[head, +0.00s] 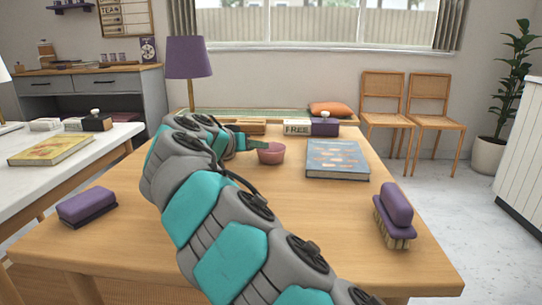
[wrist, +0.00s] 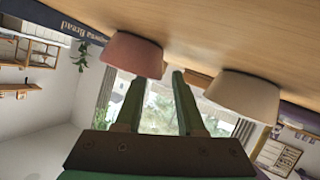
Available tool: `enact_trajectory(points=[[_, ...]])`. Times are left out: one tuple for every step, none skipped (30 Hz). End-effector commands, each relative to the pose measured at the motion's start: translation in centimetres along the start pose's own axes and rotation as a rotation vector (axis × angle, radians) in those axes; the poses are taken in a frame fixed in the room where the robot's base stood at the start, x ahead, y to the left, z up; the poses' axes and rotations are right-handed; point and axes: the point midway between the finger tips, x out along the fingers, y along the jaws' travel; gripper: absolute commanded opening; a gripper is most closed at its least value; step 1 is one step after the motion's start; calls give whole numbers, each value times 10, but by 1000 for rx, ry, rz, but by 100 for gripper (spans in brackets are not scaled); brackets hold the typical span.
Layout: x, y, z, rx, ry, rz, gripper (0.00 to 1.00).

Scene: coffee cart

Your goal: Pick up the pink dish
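The pink dish (head: 271,153) stands on the wooden table, just left of the blue book. In the wrist view, which is upside down, the pink dish (wrist: 132,55) is left of centre. My gripper (wrist: 158,80) is open, with two green fingers apart and nothing between them. One fingertip overlaps the edge of the pink dish in that view; I cannot tell if they touch. A cream dish (wrist: 243,95) stands on the other side of the fingers. My arm hides the cream dish in the head view. My gripper (head: 257,144) shows there beside the pink dish, partly hidden.
A blue book (head: 337,160) lies right of the dish. A white FREE block (head: 297,128) and a purple box (head: 325,127) stand behind. A purple lamp (head: 188,60) stands behind my arm.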

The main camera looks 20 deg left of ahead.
Motion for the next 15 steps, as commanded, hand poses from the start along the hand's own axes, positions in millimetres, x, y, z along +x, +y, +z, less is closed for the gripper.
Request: enact_trajectory(points=[[0, 0, 0, 0, 0, 0, 32], [0, 0, 0, 0, 0, 0, 28], [0, 0, 0, 0, 0, 0, 24], [0, 0, 0, 0, 0, 0, 21], [0, 0, 0, 0, 0, 0, 17], [0, 0, 0, 0, 0, 0, 13], [0, 0, 0, 0, 0, 0, 9], [0, 0, 0, 0, 0, 0, 6], [0, 0, 0, 0, 0, 0, 2], [0, 0, 0, 0, 0, 0, 0], [0, 0, 0, 0, -1, -1, 0], [0, 0, 0, 0, -1, -1, 0], [0, 0, 0, 0, -1, -1, 0], [0, 0, 0, 0, -1, 0, 0], [0, 0, 0, 0, -1, 0, 0]])
